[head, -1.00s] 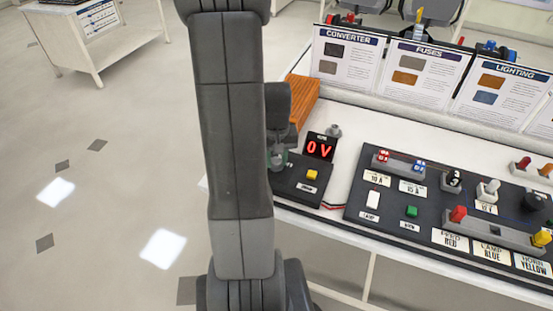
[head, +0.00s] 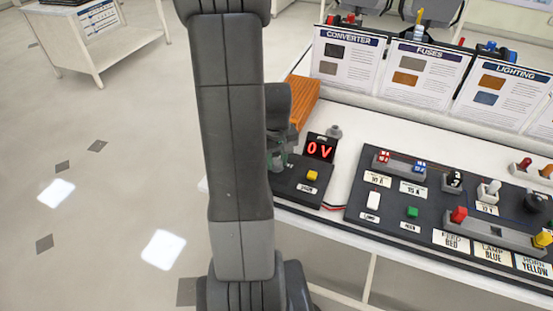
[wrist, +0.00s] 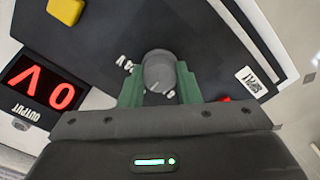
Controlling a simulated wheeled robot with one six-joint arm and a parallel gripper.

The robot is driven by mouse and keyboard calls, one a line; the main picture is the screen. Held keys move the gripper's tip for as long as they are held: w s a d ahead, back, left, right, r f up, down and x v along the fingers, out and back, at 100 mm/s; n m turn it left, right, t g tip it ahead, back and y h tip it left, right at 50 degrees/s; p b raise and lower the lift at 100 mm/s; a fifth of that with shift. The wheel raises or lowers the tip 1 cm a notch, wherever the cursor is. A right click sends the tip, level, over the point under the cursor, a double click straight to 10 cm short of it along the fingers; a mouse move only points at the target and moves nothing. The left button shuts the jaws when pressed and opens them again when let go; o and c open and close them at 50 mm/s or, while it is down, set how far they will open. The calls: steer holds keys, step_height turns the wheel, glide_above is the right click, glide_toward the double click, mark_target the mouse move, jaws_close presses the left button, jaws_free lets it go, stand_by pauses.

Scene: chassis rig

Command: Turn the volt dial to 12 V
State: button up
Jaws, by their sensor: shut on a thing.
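The volt dial (wrist: 159,72) is a round grey knob on a dark panel, seen from above in the wrist view. My gripper (wrist: 160,88) has its green fingers on either side of the knob and is shut on it. In the head view my gripper (head: 277,158) is at the left end of the bench, and my arm hides most of it and the dial. The red output display (head: 320,148) reads 0 V; it also shows upside down in the wrist view (wrist: 42,92). The small labels around the dial are partly covered and hard to read.
A yellow button (head: 312,175) sits on the same panel (head: 292,192). To the right is a board (head: 390,222) with switches, fuses and coloured plugs. An orange ribbed block (head: 304,98) lies behind the dial panel. Information signs (head: 347,68) stand along the back.

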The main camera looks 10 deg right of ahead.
mark_target(276, 160)
steer(key=o, duration=1)
step_height(276, 160, up, 14)
steer(key=shift+f+p, duration=0.1)
steer(key=shift+p, duration=0.5)
step_height(276, 160, down, 14)
steer(key=shift+r+b, duration=0.1)
steer(key=shift+b, duration=0.5)
steer(key=shift+r, duration=0.1)
